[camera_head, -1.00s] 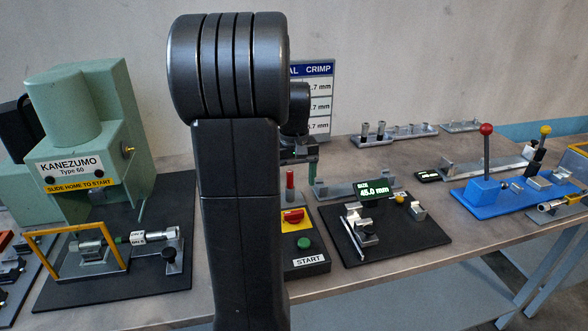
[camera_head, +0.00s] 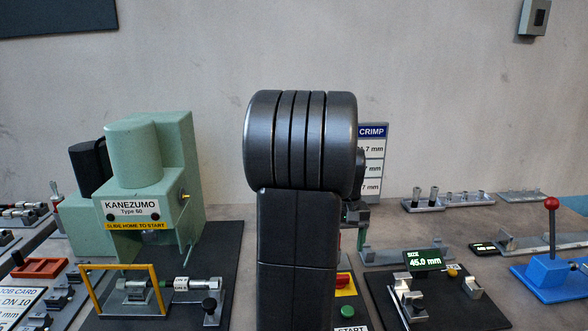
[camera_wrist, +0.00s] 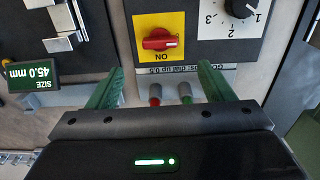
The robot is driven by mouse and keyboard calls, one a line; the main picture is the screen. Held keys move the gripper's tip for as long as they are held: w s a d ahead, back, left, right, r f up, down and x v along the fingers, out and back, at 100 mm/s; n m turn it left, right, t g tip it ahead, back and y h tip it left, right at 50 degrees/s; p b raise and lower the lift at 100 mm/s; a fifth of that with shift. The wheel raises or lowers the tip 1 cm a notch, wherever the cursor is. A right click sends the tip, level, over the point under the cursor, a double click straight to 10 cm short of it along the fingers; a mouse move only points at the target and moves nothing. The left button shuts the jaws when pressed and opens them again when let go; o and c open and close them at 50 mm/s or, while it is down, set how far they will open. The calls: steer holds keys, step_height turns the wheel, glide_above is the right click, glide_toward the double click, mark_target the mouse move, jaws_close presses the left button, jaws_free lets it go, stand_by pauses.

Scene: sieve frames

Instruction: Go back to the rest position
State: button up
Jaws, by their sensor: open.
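My gripper (camera_wrist: 160,92) shows in the wrist view with its two green fingers spread wide apart and nothing between them. It hangs above the bench near a control box with a yellow panel and red rotary switch (camera_wrist: 161,40). A red and a green post (camera_wrist: 185,92) show beyond the palm, between the fingers. In the head view my own dark arm stands in the middle and hides most of the gripper and part of the control box.
A green KANEZUMO machine (camera_head: 150,180) stands at the left with a yellow guard frame (camera_head: 157,285) before it. A size gauge with a 45.0 mm display (camera_head: 423,260) is right of my arm. A blue lever stand (camera_head: 548,276) is at the far right.

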step_height(320, 180, down, 10)
steer(key=shift+p, duration=0.3)
steer(key=shift+r, duration=0.1)
